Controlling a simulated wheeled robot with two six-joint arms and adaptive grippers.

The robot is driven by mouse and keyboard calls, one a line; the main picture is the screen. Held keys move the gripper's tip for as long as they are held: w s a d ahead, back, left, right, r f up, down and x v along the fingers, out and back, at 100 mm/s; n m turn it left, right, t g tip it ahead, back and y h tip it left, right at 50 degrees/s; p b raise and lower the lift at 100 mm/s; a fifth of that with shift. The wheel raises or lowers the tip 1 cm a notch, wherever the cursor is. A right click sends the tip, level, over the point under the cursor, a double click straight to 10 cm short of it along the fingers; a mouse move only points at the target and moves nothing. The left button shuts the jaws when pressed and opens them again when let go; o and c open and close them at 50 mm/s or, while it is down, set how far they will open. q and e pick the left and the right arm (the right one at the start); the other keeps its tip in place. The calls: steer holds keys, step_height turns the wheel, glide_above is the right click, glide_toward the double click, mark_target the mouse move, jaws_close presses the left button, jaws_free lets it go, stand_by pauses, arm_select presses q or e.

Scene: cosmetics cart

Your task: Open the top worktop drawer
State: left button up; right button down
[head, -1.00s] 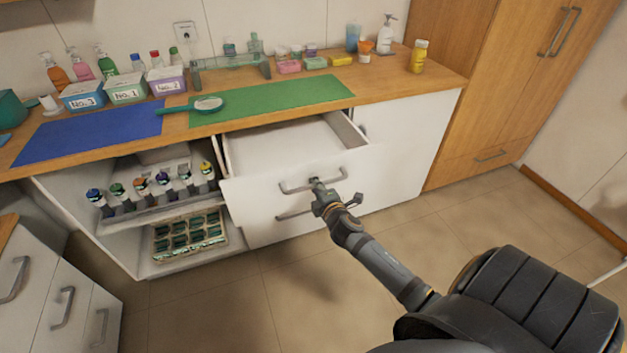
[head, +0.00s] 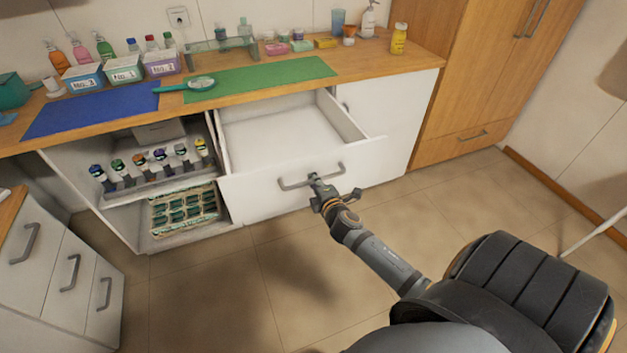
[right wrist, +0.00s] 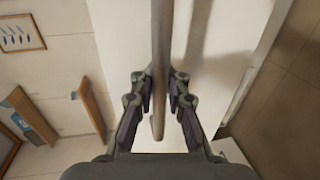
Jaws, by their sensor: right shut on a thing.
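The top worktop drawer (head: 262,184) is white and stands pulled well out from under the wooden worktop. Its inside is in view and looks empty. Its grey bar handle (head: 295,184) runs across the upper front. My right gripper (head: 314,178) is shut on the handle near its middle. In the right wrist view the handle (right wrist: 160,60) runs between the two fingers of the gripper (right wrist: 160,95). My left gripper is not in view.
The worktop (head: 400,75) carries a blue mat (head: 90,108), a green mat (head: 260,80), labelled boxes and several bottles. An open shelf (head: 155,190) left of the drawer holds bottles and a tray. Floor in front is clear.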

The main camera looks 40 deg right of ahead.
steer(key=shift+r, duration=0.15)
steer(key=c, duration=1.3)
jaws_free()
steer(key=shift+c, duration=0.2)
steer(key=v, duration=1.2)
